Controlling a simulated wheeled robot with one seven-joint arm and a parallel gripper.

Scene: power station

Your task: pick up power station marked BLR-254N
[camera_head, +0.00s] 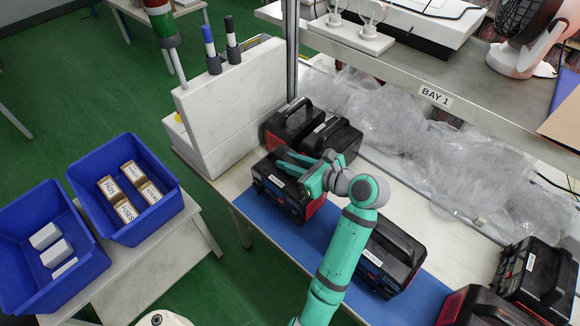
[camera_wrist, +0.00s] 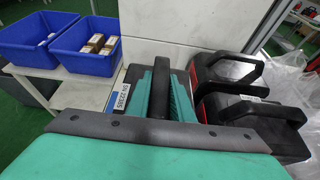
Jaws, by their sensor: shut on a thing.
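Several black-and-red power stations stand on the bench. My gripper (camera_head: 300,172) is shut on the carry handle of the front-left power station (camera_head: 278,196). In the wrist view the black handle (camera_wrist: 160,88) runs between my green fingers (camera_wrist: 162,95). This unit sits at the blue mat's left end and looks upright; I cannot tell whether it is lifted. Its white label (camera_wrist: 119,89) shows at its left side, but I cannot read it surely. Another labelled power station (camera_head: 392,252) stands on the mat to the right, partly behind my arm.
Two power stations (camera_head: 291,124) (camera_head: 334,138) stand close behind the held one, and more (camera_head: 535,272) are at the far right. A white panel (camera_head: 235,95) rises at the left. A shelf (camera_head: 440,85) overhangs plastic wrap (camera_head: 400,130). Blue bins (camera_head: 120,185) stand left.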

